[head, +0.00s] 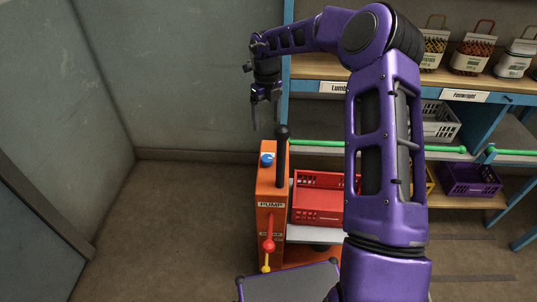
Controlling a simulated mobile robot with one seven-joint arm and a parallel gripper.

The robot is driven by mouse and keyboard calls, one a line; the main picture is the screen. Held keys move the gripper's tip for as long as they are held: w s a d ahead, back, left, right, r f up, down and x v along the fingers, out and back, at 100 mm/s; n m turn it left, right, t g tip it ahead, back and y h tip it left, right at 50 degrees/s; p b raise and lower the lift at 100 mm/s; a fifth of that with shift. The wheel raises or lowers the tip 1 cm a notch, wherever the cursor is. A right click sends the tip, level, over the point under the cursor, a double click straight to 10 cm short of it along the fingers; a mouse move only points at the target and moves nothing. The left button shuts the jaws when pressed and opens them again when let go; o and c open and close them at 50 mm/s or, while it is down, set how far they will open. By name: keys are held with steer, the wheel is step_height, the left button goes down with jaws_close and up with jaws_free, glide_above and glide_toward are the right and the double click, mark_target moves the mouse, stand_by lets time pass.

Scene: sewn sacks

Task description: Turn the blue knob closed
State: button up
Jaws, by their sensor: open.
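The blue knob (267,159) sits on the upper end of the orange pump box (270,190), low in the middle of the head view. A small light patch shows on the knob; I cannot tell how far it is turned. My gripper (267,125) hangs from the purple arm above the knob, fingers pointing down. It is open and empty, with a visible gap between its fingertips and the knob.
A black-topped lever (282,133) rises just right of the knob. A red handle (268,246) is on the pump's front. A red crate (321,205) and blue-framed shelves (460,90) stand right. Open floor (170,230) lies left.

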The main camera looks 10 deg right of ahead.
mark_target(267, 158)
step_height(267, 158, down, 16)
steer(key=shift+f, duration=0.1)
stand_by(0.4)
jaws_close()
